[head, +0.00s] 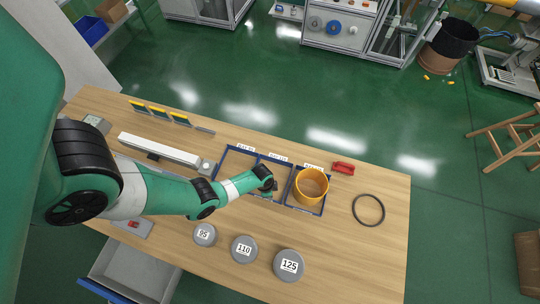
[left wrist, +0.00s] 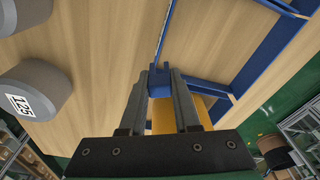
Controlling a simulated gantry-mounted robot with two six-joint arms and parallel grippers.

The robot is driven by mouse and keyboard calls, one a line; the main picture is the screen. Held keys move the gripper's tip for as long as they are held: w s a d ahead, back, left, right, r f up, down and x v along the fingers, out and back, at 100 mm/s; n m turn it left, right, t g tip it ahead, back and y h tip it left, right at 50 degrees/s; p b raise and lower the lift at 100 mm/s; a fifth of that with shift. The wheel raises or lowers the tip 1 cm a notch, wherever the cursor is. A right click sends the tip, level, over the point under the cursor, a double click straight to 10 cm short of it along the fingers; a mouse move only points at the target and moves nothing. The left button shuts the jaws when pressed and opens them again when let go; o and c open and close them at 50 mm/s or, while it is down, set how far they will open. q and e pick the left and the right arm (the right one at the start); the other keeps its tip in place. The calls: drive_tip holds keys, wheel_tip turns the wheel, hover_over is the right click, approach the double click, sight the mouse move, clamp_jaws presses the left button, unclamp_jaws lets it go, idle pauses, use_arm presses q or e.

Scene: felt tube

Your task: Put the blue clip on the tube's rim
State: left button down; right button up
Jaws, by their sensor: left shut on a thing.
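The yellow-orange tube (head: 311,186) stands upright in the right-hand blue-edged bay on the table, its open rim facing up. My left gripper (head: 270,186) is just left of the tube in the head view. In the left wrist view its two fingers (left wrist: 160,82) are closed on a small blue piece, which looks like the blue clip (left wrist: 159,88). Part of the tube (left wrist: 163,118) shows beyond and between the fingers. I cannot tell whether the clip touches the rim. The clip is not distinguishable in the head view. My right gripper is not in view.
Blue-edged bays (head: 237,160) lie left of the tube. Grey weights marked 95 (head: 204,235), 110 (head: 244,249) and 125 (head: 289,266) stand in front. A red piece (head: 343,168) and a black ring (head: 368,210) lie to the right. The front right table is clear.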

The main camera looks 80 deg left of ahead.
use_arm(q)
drive_tip(key=w+a+r+n+y, duration=0.1)
drive_tip(key=w+a+r+n, duration=0.4)
drive_tip(key=w+r+n, duration=0.5)
drive_tip(key=w, duration=0.4)
drive_tip(key=shift+a+r+n+g, duration=0.15)
drive_tip(key=shift+n+g, duration=0.15)
drive_tip(key=shift+n, duration=0.1)
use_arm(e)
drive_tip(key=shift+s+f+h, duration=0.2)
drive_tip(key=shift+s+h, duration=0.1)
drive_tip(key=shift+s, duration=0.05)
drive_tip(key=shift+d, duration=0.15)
